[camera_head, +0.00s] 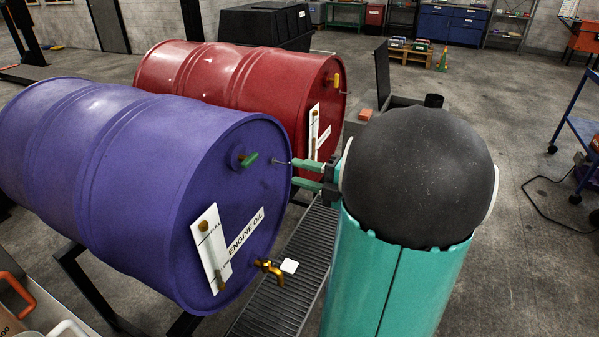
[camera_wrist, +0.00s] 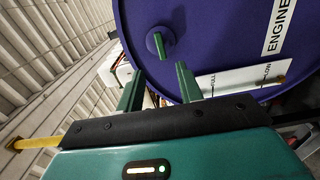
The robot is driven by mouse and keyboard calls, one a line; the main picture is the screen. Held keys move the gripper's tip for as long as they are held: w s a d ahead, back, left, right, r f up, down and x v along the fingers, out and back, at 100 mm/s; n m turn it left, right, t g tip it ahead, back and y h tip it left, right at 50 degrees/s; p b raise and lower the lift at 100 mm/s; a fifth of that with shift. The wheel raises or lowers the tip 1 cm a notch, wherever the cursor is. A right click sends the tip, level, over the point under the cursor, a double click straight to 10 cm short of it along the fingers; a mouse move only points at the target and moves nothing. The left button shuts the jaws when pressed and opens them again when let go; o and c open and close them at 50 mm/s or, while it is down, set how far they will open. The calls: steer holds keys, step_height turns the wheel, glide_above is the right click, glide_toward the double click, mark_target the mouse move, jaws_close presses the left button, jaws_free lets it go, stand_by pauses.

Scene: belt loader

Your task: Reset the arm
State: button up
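My gripper (camera_head: 296,173) is at the end of my teal arm, just right of the round end of the purple engine oil drum (camera_head: 88,150). Its two green fingers are apart with nothing held between them. In the wrist view, the open gripper (camera_wrist: 160,70) points at the drum's purple end face (camera_wrist: 215,35). A small green-handled fitting (camera_wrist: 160,44) on that face shows just beyond the fingertips. The same green handle (camera_head: 249,159) shows in the head view, left of the fingers. A large dark joint and teal link of my arm fill the right of the head view.
A red drum (camera_head: 220,82) lies behind the purple one. The purple drum has a white gauge plate (camera_head: 211,250) and a brass tap (camera_head: 268,268). A dark ribbed grate (camera_head: 285,285) lies below. Open floor (camera_head: 520,240) extends to the right.

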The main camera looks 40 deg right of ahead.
steer(key=a+f+n+g+y, duration=0.3)
steer(key=a+n+g, duration=0.8)
steer(key=a+n, duration=1.05)
steer(key=s+a+r+n+h, duration=0.1)
steer(key=s+a+n+h, duration=0.2)
steer(key=n, duration=1.1)
steer(key=s+a+r+n+h, duration=0.1)
steer(key=s+a+n+h, duration=0.3)
steer(key=n, duration=1.1)
steer(key=shift+s+a+h, duration=0.3)
steer(key=shift+s+h, duration=0.05)
steer(key=shift+h, duration=0.55)
steer(key=shift+s+d, duration=0.1)
steer(key=shift+d, duration=0.05)
